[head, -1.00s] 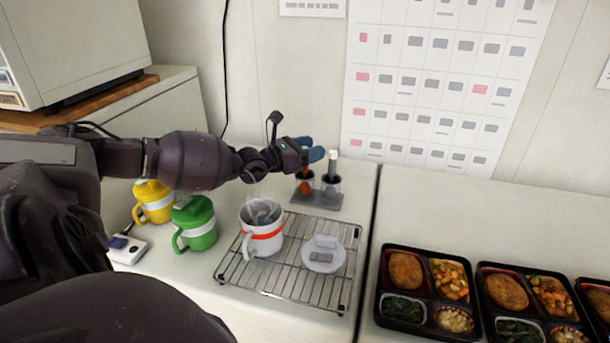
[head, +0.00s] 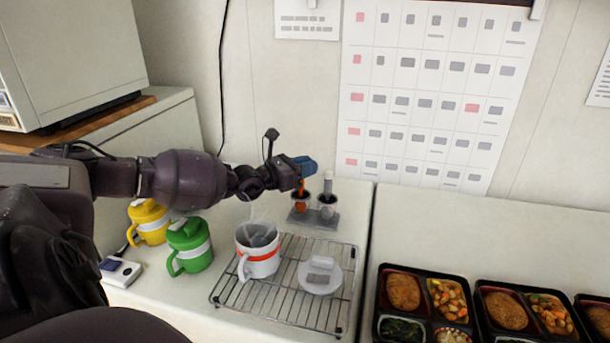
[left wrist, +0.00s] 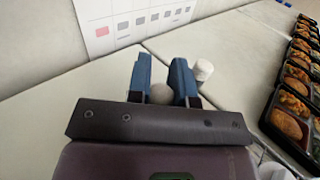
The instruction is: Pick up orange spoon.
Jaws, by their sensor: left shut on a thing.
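The orange spoon (head: 300,187) stands upright in the left cup of a small grey holder (head: 314,219). Its orange part shows below my left gripper (head: 306,166), and its top is hidden by the fingers in the head view. The blue fingers are shut on the spoon. In the left wrist view, my left gripper (left wrist: 161,75) has a round grey end between its fingers. A second spoon with a pale handle (head: 328,181) stands in the right cup, close beside the fingers. That pale handle also shows in the left wrist view (left wrist: 203,70). My right gripper is not in view.
A wire rack (head: 229,291) holds a white mug with an orange band (head: 258,264) and a white round item (head: 319,276). Green (head: 190,247) and yellow (head: 150,222) mugs stand left. Bento trays (head: 379,297) fill the front right. The counter behind them is clear.

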